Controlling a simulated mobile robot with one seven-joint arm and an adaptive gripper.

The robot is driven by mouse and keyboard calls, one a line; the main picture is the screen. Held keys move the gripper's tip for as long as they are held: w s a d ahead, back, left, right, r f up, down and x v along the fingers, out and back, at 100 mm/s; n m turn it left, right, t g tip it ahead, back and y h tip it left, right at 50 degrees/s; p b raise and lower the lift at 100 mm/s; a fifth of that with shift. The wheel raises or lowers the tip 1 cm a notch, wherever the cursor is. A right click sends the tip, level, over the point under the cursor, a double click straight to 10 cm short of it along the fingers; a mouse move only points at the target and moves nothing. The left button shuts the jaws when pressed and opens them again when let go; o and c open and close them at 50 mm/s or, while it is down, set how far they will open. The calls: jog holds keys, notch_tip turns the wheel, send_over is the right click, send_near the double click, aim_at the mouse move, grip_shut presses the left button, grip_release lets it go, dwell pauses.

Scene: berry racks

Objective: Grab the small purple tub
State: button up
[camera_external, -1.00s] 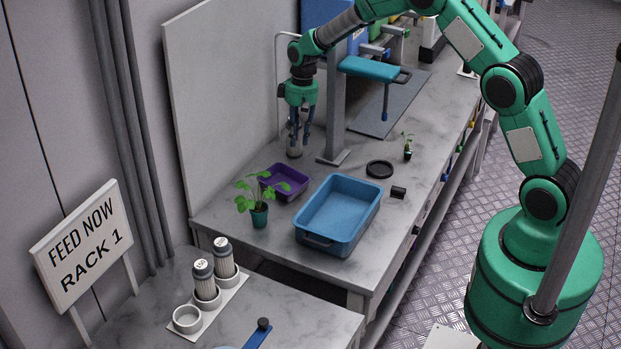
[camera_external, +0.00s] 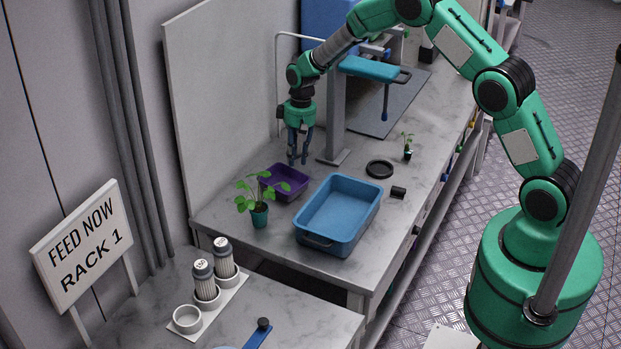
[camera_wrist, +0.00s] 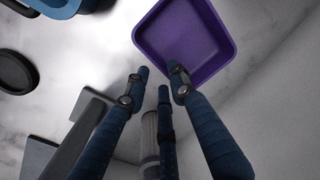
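The small purple tub (camera_external: 275,186) sits on the bench beside the blue basin; it also shows at the top of the wrist view (camera_wrist: 188,50). It looks empty. My gripper (camera_external: 298,160) points down just above and behind the tub's far side. In the wrist view its dark blue fingers (camera_wrist: 160,78) are spread apart, with nothing held between their tips. The tub lies just beyond the fingertips, a little to the right. I cannot tell whether any finger touches its rim.
A blue basin (camera_external: 310,222) stands right of the tub and a potted plant (camera_external: 259,216) left in front of it. A grey post (camera_external: 336,125) rises close to my gripper's right. A black ring (camera_external: 379,169) lies farther right. A ribbed grey cylinder (camera_wrist: 149,132) shows behind the fingers.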

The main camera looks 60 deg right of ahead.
aim_at(298, 181)
jog(key=shift+a+f, duration=0.15)
jog(key=shift+f, duration=1.15)
jog(key=shift+a+f, duration=0.15)
jog(key=shift+f, duration=1.1)
grip_shut()
